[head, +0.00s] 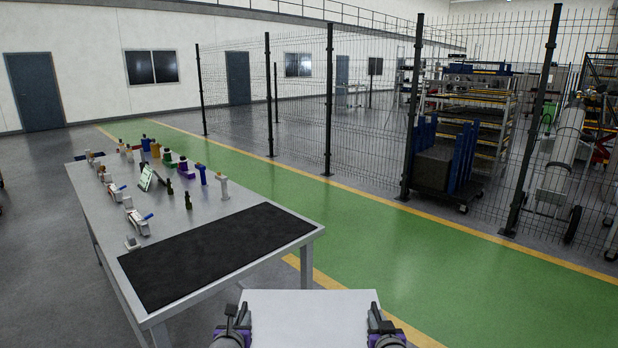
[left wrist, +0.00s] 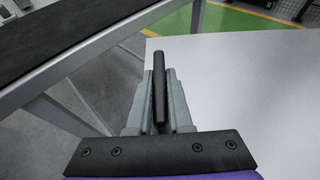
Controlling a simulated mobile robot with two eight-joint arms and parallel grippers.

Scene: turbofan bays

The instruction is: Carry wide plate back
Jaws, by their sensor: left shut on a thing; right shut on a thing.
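The wide plate (head: 308,318) is a flat, pale grey sheet held level in front of me at the bottom of the head view. My left gripper (head: 234,318) is shut on its left edge, and my right gripper (head: 381,322) is shut on its right edge. In the left wrist view the plate (left wrist: 245,100) fills the right side, with the left gripper's fingers (left wrist: 160,100) at its edge. The plate's near end is cut off by the head view's lower border.
A metal workbench (head: 308,246) with a black mat (head: 215,252) stands close on the left, with several small tools and fittings on its far part. A green walkway (head: 400,245) runs past it. A wire mesh fence (head: 370,120) and carts (head: 445,165) stand beyond.

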